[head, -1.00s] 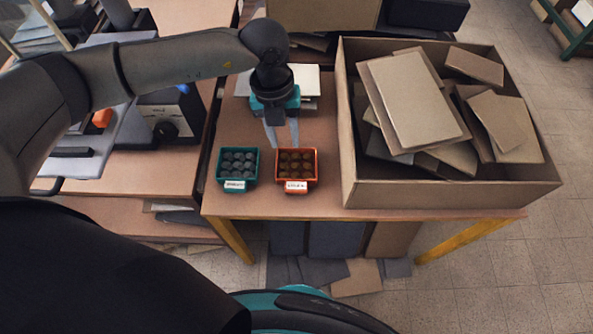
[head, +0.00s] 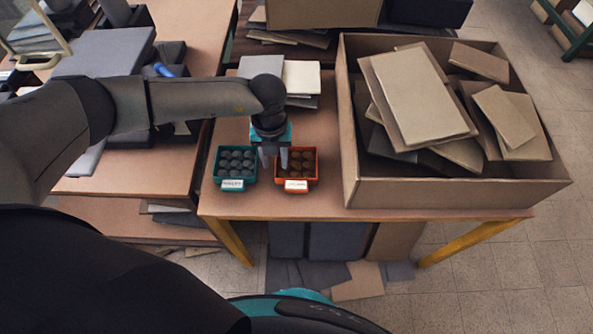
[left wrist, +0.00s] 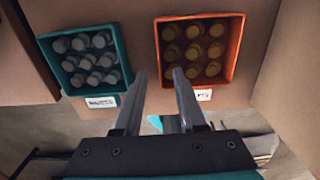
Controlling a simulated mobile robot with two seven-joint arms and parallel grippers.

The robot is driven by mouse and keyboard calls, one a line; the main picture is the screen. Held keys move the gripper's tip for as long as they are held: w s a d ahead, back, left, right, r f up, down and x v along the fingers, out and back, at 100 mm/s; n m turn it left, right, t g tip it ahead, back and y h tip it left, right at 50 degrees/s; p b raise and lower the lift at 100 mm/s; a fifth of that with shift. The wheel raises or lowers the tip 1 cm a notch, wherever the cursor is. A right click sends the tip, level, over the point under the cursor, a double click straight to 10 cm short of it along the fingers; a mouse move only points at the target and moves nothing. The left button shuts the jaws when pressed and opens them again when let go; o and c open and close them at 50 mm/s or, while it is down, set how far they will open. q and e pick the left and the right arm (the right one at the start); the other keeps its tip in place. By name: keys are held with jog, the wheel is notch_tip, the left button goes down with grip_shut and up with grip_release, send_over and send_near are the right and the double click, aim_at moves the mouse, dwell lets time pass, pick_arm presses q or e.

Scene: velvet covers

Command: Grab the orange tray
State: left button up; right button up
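The orange tray (head: 315,167) stands near the front edge of the table and holds several brown round pieces and a white label on its front. It also shows in the left wrist view (left wrist: 239,50). A teal tray (head: 217,169) with several grey pieces stands just to its left, and also shows in the left wrist view (left wrist: 128,55). My left gripper (head: 273,163) is over the gap between the trays, close to the orange tray's left side. My right gripper is not in view.
A large open cardboard box (head: 450,193) full of loose brown boards stands right of the orange tray. Papers and boards (head: 302,78) lie behind my gripper. The wooden table's front edge (head: 370,214) is close to the trays.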

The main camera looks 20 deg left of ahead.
pick_arm(q)
notch_tip(320, 180, down, 3)
jog(key=shift+r, duration=0.2)
grip_shut()
dwell(1.3)
